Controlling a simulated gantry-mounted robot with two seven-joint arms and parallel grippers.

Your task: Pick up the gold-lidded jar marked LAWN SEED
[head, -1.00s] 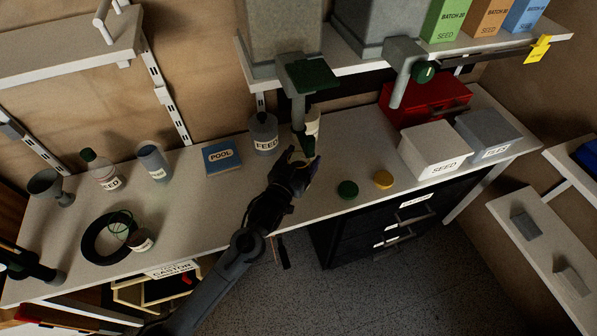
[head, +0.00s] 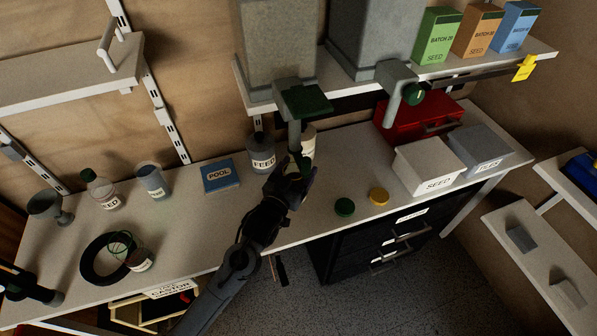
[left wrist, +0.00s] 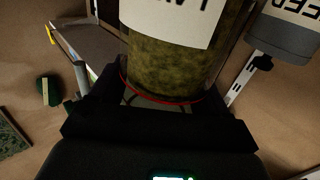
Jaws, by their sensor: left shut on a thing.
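A glass jar of greenish-brown grain fills the top middle of the left wrist view (left wrist: 175,68). Its white label is upside down there and only partly readable, starting with "LA". A red ring circles the jar near my fingers. In the head view the pale jar (head: 309,141) stands beneath the left hopper's spout, mostly hidden behind my left gripper (head: 294,168). My left gripper is shut on this jar. Its lid is not clearly visible in either view, so I cannot tell its colour. My right gripper is not in view.
A hopper (head: 278,45) with a green-plated spout hangs above. The bench front between POOL box (head: 220,176) and gripper is clear.

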